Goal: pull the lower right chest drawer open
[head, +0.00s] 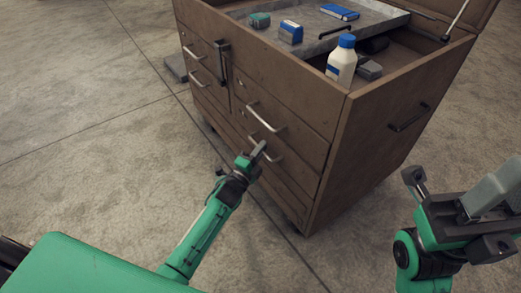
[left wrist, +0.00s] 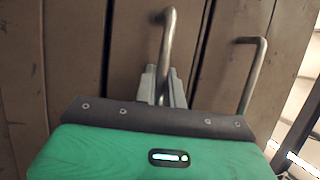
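The brown chest (head: 335,135) has its right-hand drawers facing me. The lower right drawer's metal bar handle (head: 272,155) is below the upper right drawer's handle (head: 266,119). My left gripper (head: 257,155) is at the lower handle. In the left wrist view its fingers (left wrist: 164,86) stand on both sides of a bar handle (left wrist: 168,38) and look closed on it. The lower right drawer looks flush with the chest front. A second handle (left wrist: 254,72) stands to the right in that view. My right gripper (head: 450,190) is open and empty, right of the chest.
A white bottle with a blue cap (head: 342,62), blue-topped boxes (head: 290,32) and a grey tray (head: 320,15) are in the open chest top. A black handle (head: 409,118) is on the chest side. The floor (head: 90,110) before the chest is clear.

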